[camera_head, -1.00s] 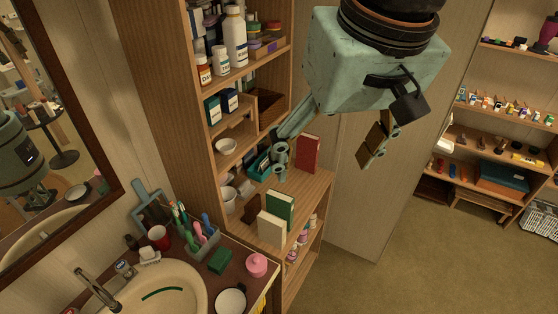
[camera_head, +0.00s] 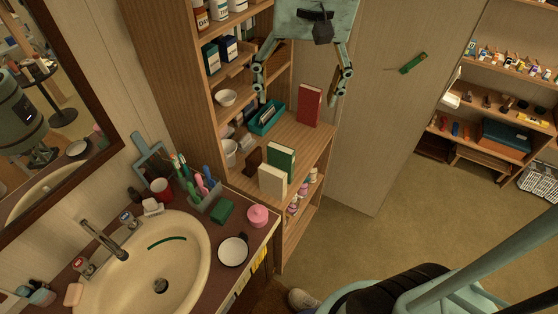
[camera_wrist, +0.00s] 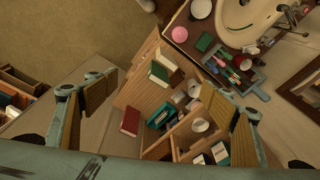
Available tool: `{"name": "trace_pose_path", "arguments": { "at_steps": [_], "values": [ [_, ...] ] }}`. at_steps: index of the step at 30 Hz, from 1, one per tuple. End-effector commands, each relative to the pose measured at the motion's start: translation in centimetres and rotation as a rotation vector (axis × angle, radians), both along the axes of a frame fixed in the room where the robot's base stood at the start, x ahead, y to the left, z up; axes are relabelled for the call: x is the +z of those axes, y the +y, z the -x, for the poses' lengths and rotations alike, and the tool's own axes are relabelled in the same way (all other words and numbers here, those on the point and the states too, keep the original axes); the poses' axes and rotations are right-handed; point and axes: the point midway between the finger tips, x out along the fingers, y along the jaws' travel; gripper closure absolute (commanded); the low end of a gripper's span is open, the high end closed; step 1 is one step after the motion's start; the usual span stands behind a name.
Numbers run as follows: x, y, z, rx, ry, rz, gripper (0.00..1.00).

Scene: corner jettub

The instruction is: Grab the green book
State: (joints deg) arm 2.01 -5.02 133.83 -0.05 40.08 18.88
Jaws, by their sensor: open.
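The green book (camera_head: 281,160) stands upright on the wooden shelf, just behind a cream book (camera_head: 272,180). In the wrist view the green book (camera_wrist: 158,74) shows beyond the red book, near the middle between my fingers. My gripper (camera_head: 298,92) is wide open and empty, high above the shelf unit, its two fingers pointing down. In the head view it hangs above and behind the green book, level with the red book (camera_head: 309,105). In the wrist view my gripper (camera_wrist: 160,95) has its fingers spread on both sides of the shelf, touching nothing.
A teal tray (camera_head: 266,118) and a white bowl (camera_head: 226,98) are on the shelf unit, whose upper shelves (camera_head: 235,65) rise at the left. The sink (camera_head: 150,265) and toothbrush holder (camera_head: 207,203) are nearby. The floor (camera_head: 420,200) to the right is clear.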

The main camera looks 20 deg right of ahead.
Motion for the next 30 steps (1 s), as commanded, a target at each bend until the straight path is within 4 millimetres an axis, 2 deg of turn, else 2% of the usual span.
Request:
{"name": "trace_pose_path", "arguments": {
  "at_steps": [17,30],
  "values": [
    [-7.3,-0.9,-7.1,-0.138,0.058,-0.023,0.24],
    [-14.0,-1.7,-11.8,-0.244,0.101,-0.037,0.24]
  ]
}}
